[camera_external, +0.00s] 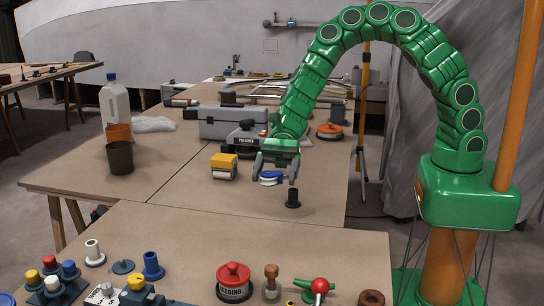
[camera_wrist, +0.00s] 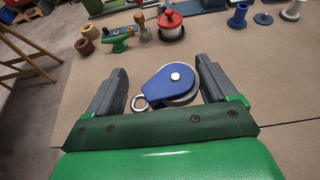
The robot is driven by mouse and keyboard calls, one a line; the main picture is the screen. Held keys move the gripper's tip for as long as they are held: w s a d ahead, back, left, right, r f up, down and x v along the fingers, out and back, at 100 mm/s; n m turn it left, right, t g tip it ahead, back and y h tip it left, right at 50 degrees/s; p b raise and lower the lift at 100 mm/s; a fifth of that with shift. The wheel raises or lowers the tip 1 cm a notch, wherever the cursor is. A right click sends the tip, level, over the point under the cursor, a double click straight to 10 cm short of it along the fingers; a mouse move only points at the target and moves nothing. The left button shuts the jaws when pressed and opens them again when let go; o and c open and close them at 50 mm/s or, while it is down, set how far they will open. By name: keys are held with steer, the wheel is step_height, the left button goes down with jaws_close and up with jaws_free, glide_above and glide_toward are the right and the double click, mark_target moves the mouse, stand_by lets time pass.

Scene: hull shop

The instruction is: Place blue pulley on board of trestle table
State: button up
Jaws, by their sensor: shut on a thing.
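The blue pulley (camera_external: 271,178) has blue cheeks, a pale wheel and a metal ring; in the wrist view the pulley (camera_wrist: 172,82) lies between my two grey fingers. My gripper (camera_external: 276,172) is shut on it, pointing down over the brown board (camera_external: 200,195) of the middle table, which has wooden trestle legs. My gripper also shows in the wrist view (camera_wrist: 160,78). The pulley is low over the board; I cannot tell whether it touches it. The fingers partly hide it in the external view.
A yellow-topped block (camera_external: 223,166) is to the left, with a grey toolbox (camera_external: 233,122) behind. A dark cup (camera_external: 120,157) stands further left. The near table (camera_external: 190,230) carries several fittings. Bare board lies in front of the yellow-topped block.

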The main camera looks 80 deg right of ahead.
steer(key=w+a+f, duration=0.4)
steer(key=w, duration=0.4)
glide_above(225, 235)
steer(key=shift+s+d+f, duration=0.1)
steer(key=shift+d+f, duration=0.05)
steer(key=shift+f, duration=4.25)
steer(key=o, duration=0.9)
steer(key=shift+f, duration=0.1)
steer(key=shift+c, duration=0.2)
